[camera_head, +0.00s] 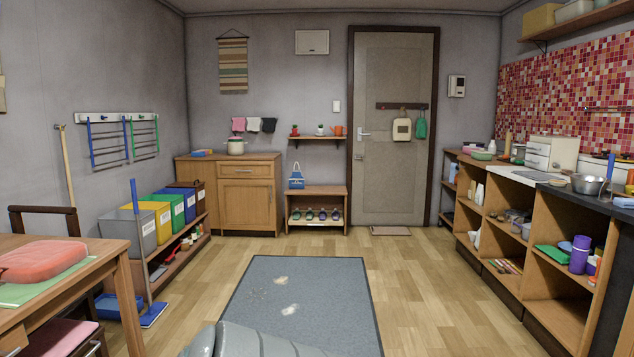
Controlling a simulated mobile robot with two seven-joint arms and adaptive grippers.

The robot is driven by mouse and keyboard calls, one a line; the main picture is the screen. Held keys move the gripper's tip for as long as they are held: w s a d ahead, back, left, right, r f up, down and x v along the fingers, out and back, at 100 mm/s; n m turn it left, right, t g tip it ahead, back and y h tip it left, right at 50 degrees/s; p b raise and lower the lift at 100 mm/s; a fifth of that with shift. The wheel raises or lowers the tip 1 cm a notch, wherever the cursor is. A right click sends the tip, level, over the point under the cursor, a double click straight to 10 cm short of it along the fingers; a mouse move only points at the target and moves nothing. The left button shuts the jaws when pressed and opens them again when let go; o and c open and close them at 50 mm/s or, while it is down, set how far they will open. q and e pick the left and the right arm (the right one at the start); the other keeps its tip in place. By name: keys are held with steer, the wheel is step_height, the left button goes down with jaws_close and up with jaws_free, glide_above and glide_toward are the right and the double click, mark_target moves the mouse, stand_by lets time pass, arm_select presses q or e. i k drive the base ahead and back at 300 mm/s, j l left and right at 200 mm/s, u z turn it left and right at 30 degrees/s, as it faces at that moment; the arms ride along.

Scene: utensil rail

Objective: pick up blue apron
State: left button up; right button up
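A small blue item (297,181) with a loop at its top shows at the back, just above the top of the low wooden shoe bench (316,192). It may be the blue apron or a bag; it is too small to tell, and I cannot tell whether it hangs or stands. I see no other apron-like blue thing. Neither of my grippers is in view; only a grey part, likely my own, shows at the bottom edge.
A grey-blue mat (330,320) with pale spots covers the middle floor. A wooden table (85,275) and chair stand at left, beside bins (127,230) and a blue dustpan (153,315). Open kitchen shelves (555,215) line the right. Wooden floor is clear before the bench.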

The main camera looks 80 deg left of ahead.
mark_target(296, 181)
steer(key=u, duration=2.75)
steer(key=i+z, duration=0.4)
steer(key=i, duration=4.85)
steer(key=i+u, duration=0.25)
steer(key=i, duration=0.25)
steer(key=i+l+u, duration=0.3)
steer(key=i, duration=0.15)
steer(key=i+l+u, duration=0.25)
steer(key=i, duration=0.2)
steer(key=j, duration=0.1)
